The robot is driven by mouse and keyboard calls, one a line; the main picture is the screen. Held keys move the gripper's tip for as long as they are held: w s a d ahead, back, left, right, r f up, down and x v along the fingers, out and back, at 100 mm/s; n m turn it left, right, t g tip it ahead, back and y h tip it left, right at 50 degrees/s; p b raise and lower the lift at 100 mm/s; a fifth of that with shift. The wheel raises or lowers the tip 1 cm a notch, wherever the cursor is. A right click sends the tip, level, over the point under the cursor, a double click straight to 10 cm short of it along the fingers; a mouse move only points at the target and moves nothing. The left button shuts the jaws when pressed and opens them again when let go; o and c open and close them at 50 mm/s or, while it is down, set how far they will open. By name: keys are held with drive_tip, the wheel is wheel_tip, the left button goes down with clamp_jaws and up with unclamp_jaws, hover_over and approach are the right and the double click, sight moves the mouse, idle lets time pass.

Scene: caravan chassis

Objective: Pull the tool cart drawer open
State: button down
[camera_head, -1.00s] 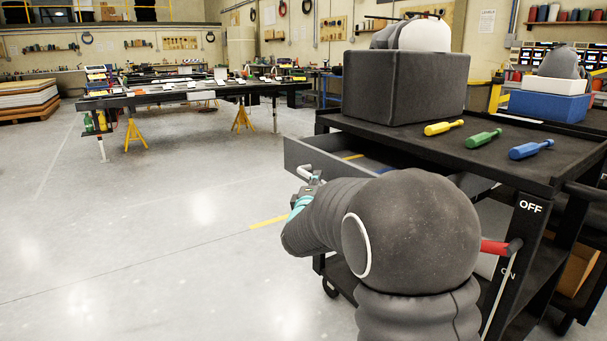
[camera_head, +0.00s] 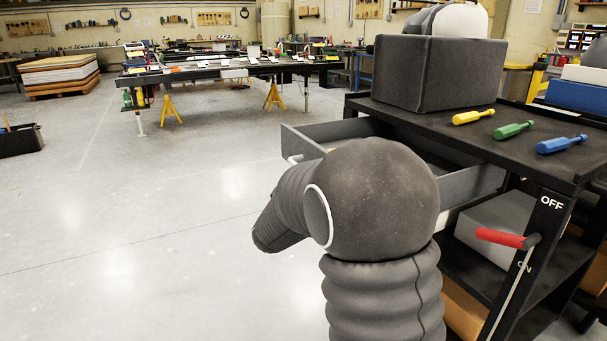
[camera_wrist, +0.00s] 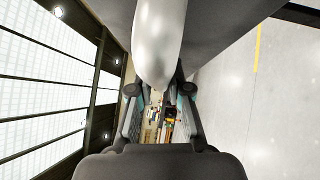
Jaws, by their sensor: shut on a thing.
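The black tool cart (camera_head: 520,150) stands at the right in the head view. Its grey drawer (camera_head: 470,186) is pulled out from under the top, with its open inside partly showing. My arm hides much of the drawer front. A small light piece of the drawer handle (camera_head: 294,158) shows beside my arm; the rest is hidden. My gripper is hidden behind my arm in the head view. In the wrist view my gripper (camera_wrist: 160,88) has its two fingers either side of a smooth grey bar, the handle (camera_wrist: 160,40), and is shut on it.
On the cart top are a dark box (camera_head: 430,75) and yellow (camera_head: 473,117), green (camera_head: 513,130) and blue (camera_head: 561,145) screwdrivers. A red-gripped lever (camera_head: 500,238) sits on the cart's side between OFF and ON.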

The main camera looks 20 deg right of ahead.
drive_tip(key=c, duration=1.1)
unclamp_jaws()
drive_tip(key=v, duration=1.2)
